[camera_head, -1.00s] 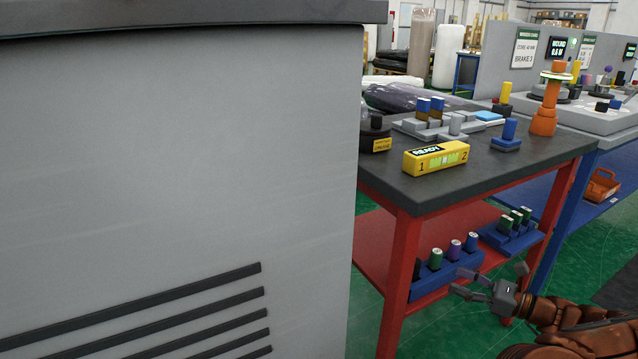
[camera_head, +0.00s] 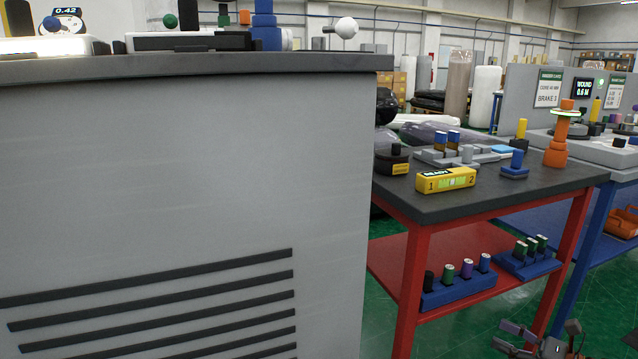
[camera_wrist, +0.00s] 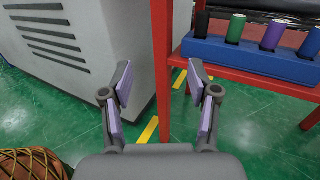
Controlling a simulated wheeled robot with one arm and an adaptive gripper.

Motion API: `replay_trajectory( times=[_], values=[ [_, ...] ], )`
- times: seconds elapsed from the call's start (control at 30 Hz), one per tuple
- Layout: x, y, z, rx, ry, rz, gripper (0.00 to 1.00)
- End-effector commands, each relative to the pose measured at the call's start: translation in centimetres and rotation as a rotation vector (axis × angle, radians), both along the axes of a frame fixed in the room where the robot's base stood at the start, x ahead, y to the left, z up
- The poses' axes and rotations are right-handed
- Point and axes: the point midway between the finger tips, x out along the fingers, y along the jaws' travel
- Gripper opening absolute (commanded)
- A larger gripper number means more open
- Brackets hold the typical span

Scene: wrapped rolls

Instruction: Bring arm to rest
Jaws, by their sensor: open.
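My gripper (camera_head: 541,338) shows at the bottom right edge of the head view, low over the green floor in front of the red table's right side. In the wrist view my gripper (camera_wrist: 159,98) is open, with its two pale purple finger pads apart and nothing between them. Beyond the fingers stands a red table leg (camera_wrist: 162,60). Most of my arm is outside the head view.
A large grey cabinet (camera_head: 180,200) fills the left. The red table (camera_head: 440,208) carries a yellow READY box (camera_head: 445,180). Its lower shelf holds blue racks (camera_head: 458,291) of small rolls, close ahead in the wrist view. Green floor (camera_head: 450,335) is open below.

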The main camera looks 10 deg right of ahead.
Motion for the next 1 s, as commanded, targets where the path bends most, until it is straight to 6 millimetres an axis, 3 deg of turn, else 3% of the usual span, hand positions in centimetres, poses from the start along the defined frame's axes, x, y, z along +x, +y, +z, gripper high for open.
replay_trajectory(
  times=[0.33, 0.57, 0.77, 1.0],
  values=[
    [1.6, 5.3, 5.2, -0.086, -0.045, 0.139, 0.60],
    [2.4, 10.7, 9.9, -0.185, -0.089, 0.282, 0.60],
    [1.8, 18.7, 16.2, -0.334, -0.159, 0.494, 0.60],
    [-1.7, 27.8, 22.5, -0.552, -0.254, 0.772, 0.60]
  ],
)
